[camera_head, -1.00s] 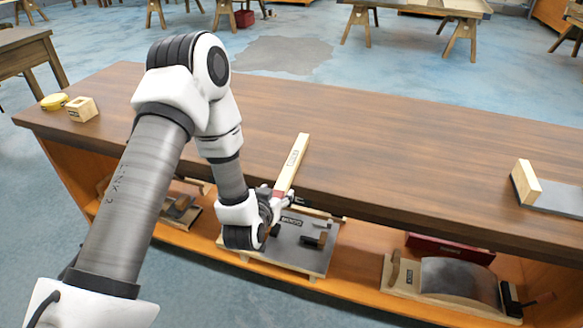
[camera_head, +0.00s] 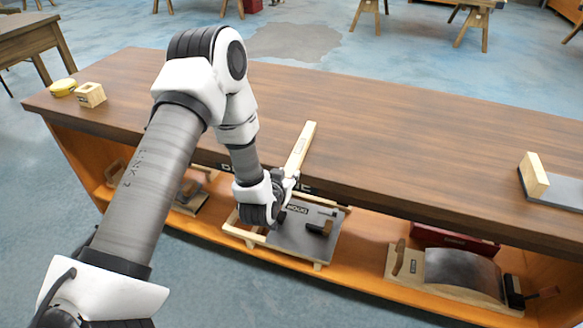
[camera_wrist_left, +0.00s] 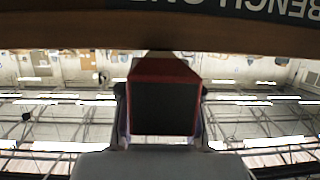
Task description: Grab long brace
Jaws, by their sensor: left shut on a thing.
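The long brace (camera_head: 301,143) is a pale, narrow wooden bar lying on the bench top, its near end reaching the front edge. My left gripper (camera_head: 287,181) is shut on this near end, just at the bench's front edge. In the left wrist view, a block-like end with a red top and dark face (camera_wrist_left: 163,105) sits between the fingers; it appears to be the brace's end. The fingertips are partly hidden in the head view. My right gripper is not in view.
The brown bench top (camera_head: 400,135) is mostly clear around the brace. A small wooden block (camera_head: 90,95) and a yellow item (camera_head: 63,87) lie at its left end. A wood-ended tool (camera_head: 534,177) lies at right. Several tools fill the orange shelf (camera_head: 355,268) below.

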